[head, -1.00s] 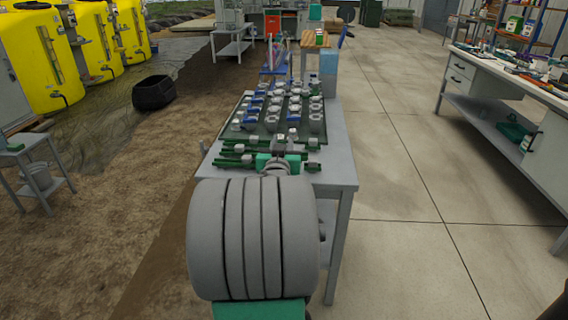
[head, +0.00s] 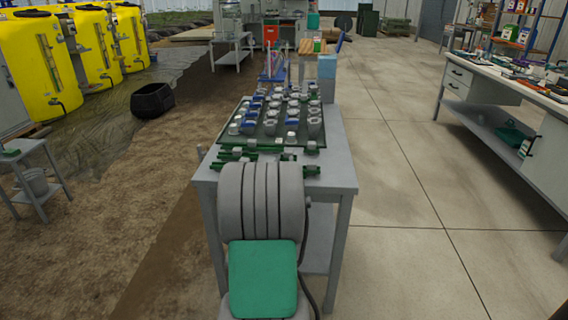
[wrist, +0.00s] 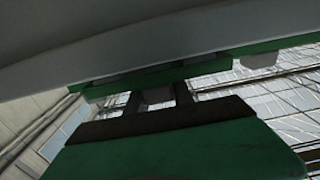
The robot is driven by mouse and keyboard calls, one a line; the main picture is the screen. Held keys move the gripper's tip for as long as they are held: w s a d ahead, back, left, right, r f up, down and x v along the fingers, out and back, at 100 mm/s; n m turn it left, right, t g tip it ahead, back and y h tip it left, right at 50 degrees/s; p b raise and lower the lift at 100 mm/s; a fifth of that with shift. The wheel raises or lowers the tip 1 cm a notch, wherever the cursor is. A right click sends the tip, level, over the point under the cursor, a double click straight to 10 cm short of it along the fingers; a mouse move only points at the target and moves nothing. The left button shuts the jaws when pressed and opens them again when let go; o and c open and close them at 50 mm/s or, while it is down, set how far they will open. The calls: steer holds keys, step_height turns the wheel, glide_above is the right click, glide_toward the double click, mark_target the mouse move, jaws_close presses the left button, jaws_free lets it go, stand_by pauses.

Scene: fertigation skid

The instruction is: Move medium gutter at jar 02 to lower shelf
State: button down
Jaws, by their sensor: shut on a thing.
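A long green bar, which looks like the gutter (wrist: 215,66), crosses the wrist view just beyond the dark fingers of my gripper (wrist: 158,97). My gripper is shut on it; the exact contact is dark and hard to see. In the head view my own arm hides the gripper and most of what it holds. Several green lengths with grey fittings (head: 236,155) lie at the near end of the grey table. The lower shelf (head: 317,243) of this table shows partly, behind my arm. I cannot make out a jar 02 label.
A dark tray (head: 318,141) with several grey and blue fittings fills much of the tabletop. A light blue box (head: 327,67) stands at the far end. The concrete floor (head: 400,220) on the right is clear. A white workbench (head: 492,83) stands further right.

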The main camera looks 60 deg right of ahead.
steer(key=c, duration=1.1)
jaws_free()
